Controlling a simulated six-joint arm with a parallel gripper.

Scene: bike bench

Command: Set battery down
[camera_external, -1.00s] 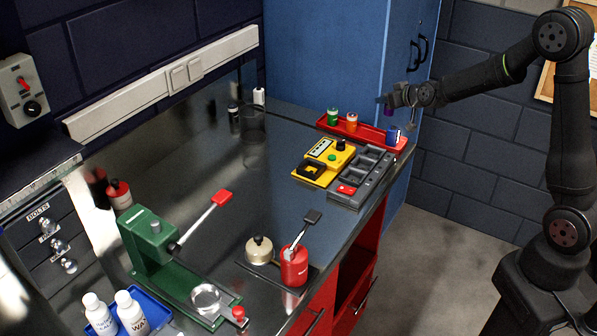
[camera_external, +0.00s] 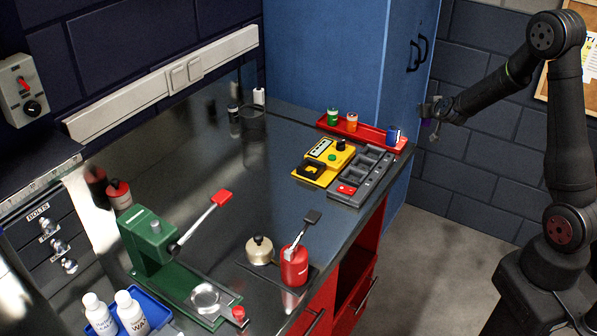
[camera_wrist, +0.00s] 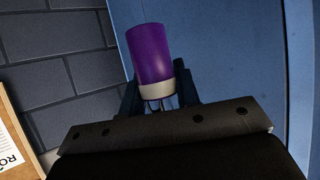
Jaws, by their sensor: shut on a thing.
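My gripper (camera_external: 432,109) is shut on a purple battery (camera_wrist: 150,55) and holds it in the air, to the right of the bench. In the wrist view the battery is purple with a pale band at the end by the jaws. In the external view only a small purple spot shows below the jaws. A red tray (camera_external: 374,133) at the bench's back right holds a green battery (camera_external: 332,116), an orange battery (camera_external: 351,121) and a blue one (camera_external: 392,134). A grey slotted block (camera_external: 374,181) lies in front of the tray, beside a yellow device (camera_external: 321,170).
A blue cabinet (camera_external: 330,50) stands behind the tray. The bench's middle is clear.

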